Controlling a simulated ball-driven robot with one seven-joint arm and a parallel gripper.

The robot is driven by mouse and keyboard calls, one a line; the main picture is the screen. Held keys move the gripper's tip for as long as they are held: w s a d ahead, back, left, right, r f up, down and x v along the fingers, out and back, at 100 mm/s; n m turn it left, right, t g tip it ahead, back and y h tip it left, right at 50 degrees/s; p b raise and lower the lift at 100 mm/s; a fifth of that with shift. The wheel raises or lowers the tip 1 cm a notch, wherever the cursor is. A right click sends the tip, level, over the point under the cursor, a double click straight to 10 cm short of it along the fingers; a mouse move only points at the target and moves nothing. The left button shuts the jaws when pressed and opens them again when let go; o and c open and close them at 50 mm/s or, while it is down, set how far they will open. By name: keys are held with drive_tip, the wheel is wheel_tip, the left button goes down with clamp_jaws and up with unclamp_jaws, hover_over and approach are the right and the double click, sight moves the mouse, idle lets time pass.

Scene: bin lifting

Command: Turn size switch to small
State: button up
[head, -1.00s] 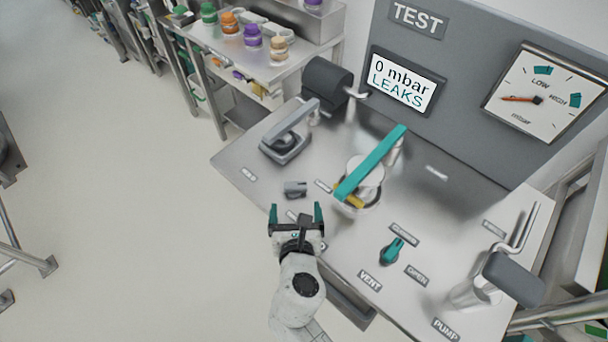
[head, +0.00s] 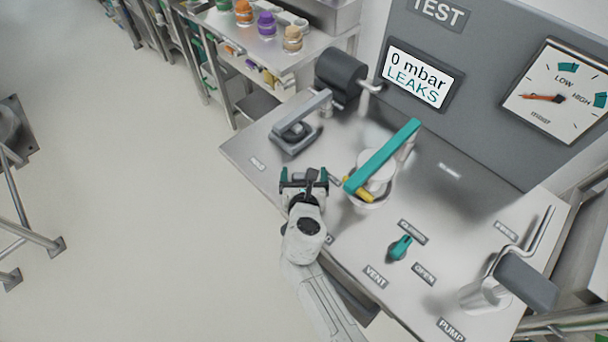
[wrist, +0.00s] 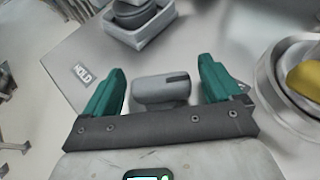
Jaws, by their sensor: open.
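The size switch is a grey knob (wrist: 162,90), lying between the two green fingers of my gripper (wrist: 162,72) in the wrist view. Its bar lies roughly sideways, with a dark line at its right end. My gripper (head: 304,177) is open over the panel, with a finger on either side of the knob and gaps visible to both. In the head view the gripper largely covers the knob. The small and large labels cannot be read.
A clamp-like grey device (head: 297,133) stands behind the knob, near the HOLD label (wrist: 83,73). A metal cup with a teal lever (head: 385,158) over it stands to the right. A teal valve knob (head: 401,248) and a pump handle (head: 525,283) are farther right.

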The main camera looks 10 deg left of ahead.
drive_tip(key=shift+c, duration=0.2)
drive_tip(key=c, duration=0.9)
